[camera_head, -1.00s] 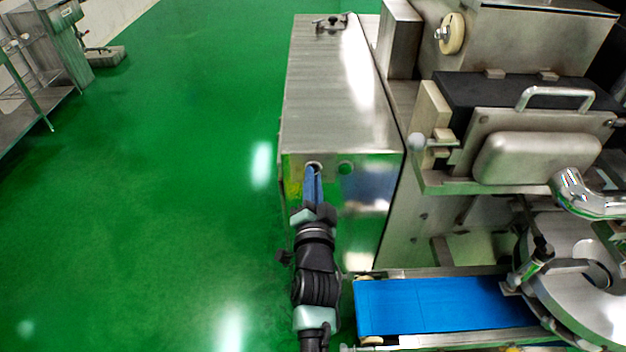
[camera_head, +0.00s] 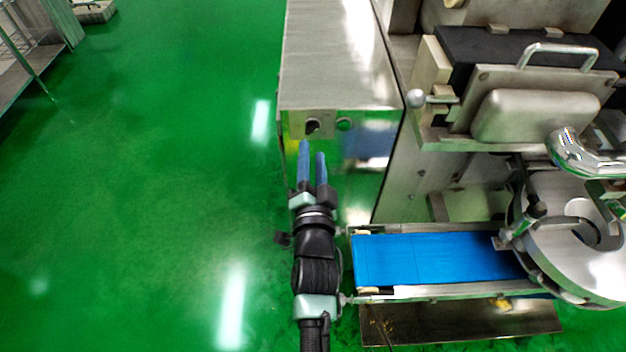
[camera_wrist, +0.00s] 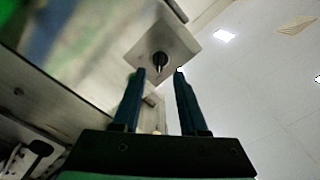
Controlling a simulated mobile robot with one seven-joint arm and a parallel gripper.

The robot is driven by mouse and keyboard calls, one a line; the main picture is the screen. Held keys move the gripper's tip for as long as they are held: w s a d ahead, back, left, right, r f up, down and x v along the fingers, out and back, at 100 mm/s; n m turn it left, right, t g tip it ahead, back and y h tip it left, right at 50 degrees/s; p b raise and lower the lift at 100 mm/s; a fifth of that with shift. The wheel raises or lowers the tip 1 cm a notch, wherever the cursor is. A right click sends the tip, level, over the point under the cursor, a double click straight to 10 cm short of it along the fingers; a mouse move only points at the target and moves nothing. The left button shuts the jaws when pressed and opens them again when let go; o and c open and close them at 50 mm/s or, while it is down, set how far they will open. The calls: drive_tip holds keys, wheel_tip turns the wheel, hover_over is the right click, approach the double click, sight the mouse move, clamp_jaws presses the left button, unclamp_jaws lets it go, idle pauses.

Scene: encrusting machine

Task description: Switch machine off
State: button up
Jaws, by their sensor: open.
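The machine's steel cabinet (camera_head: 335,70) stands ahead of me. My gripper (camera_head: 312,147) has two blue fingers, open and empty, just short of the switch. In the wrist view the open gripper (camera_wrist: 160,74) has its fingertips either side of the knob, apart from it.
A blue conveyor belt (camera_head: 440,260) runs out to the right of my arm. The machine's body with a handled cover (camera_head: 535,115) rises at the right. A steel table (camera_head: 30,65) stands far left. Green floor (camera_head: 170,180) is clear on the left.

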drive_tip(key=s, duration=0.7)
drive_tip(key=shift+s, duration=0.25)
